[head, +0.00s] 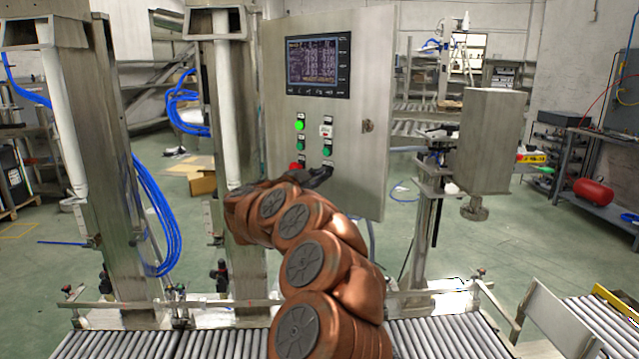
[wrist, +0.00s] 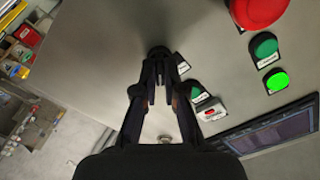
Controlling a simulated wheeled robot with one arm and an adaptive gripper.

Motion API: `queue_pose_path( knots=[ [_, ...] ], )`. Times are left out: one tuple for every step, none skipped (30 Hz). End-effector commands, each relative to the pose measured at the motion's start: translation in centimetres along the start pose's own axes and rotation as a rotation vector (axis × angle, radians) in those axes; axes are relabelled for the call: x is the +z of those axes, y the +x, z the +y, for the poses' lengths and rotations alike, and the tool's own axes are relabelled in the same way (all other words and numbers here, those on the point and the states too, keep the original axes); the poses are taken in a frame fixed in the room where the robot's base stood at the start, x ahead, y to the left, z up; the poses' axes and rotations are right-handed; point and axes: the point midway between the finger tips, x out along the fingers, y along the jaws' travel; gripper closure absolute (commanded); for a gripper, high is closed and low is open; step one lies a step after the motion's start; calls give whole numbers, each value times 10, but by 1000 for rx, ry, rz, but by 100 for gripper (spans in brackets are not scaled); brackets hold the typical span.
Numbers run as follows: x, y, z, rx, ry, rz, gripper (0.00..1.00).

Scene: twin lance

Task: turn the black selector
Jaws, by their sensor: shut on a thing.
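The black selector (wrist: 158,51) is on the steel cabinet's front panel. In the wrist view, its dark round end shows just past my fingertips. My gripper (wrist: 160,77) is shut on the selector, with its two black fingers close together. In the head view, my gripper (head: 319,176) is at the lower part of the panel, below the green buttons. My copper-coloured arm comes up from below. The selector's handle is mostly hidden by the fingers, and its angle cannot be read.
The cabinet (head: 363,95) carries a screen (head: 318,66) above the controls. A red button (head: 296,166), a lit green button (head: 299,125), dark green buttons (head: 328,152) and a small white-and-red switch (head: 326,131) are near my gripper. A roller conveyor (head: 450,338) runs below.

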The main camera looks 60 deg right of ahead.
Motion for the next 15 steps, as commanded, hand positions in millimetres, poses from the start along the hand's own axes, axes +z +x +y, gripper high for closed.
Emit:
queue_pose_path(
  knots=[
    [1,-1,0,-4,23,0,100],
    [1,-1,0,-4,35,0,100],
    [1,-1,0,-4,49,0,100],
    [1,-1,0,-4,58,0,100],
    [1,-1,0,-4,67,0,100],
    [1,0,0,-3,76,0,100],
    [1,0,0,-4,81,0,100],
    [1,0,0,-4,86,0,100],
    [0,0,-1,-4,92,0,100],
    [0,0,-1,-4,96,0,100],
    [0,0,-1,-4,98,0,100],
    [0,0,-1,-4,101,0,100],
    [0,-1,-1,-4,103,0,100],
    [0,0,-1,-4,104,0,100],
    [0,-1,-1,-4,104,0,100]
  ],
)
